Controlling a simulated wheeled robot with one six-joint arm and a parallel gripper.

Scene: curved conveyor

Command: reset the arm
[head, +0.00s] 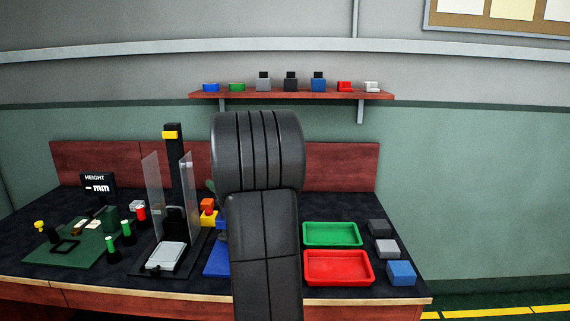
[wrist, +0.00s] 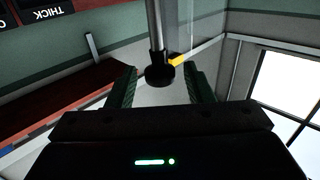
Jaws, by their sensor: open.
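My gripper (wrist: 160,70) shows in the wrist view with its two dark green fingers apart. I see nothing gripped between them. A grey pole with a black end (wrist: 160,74) appears between the fingers in the picture; its distance is unclear. In the head view my dark arm stands upright in the middle and hides part of the bench. My gripper cannot be made out in the head view.
The bench holds a height gauge display (head: 97,187), a press-like station with clear side panels (head: 173,150), a green tray (head: 332,234), a red tray (head: 350,268) and several small blocks at right. A wall shelf (head: 300,95) carries several small parts.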

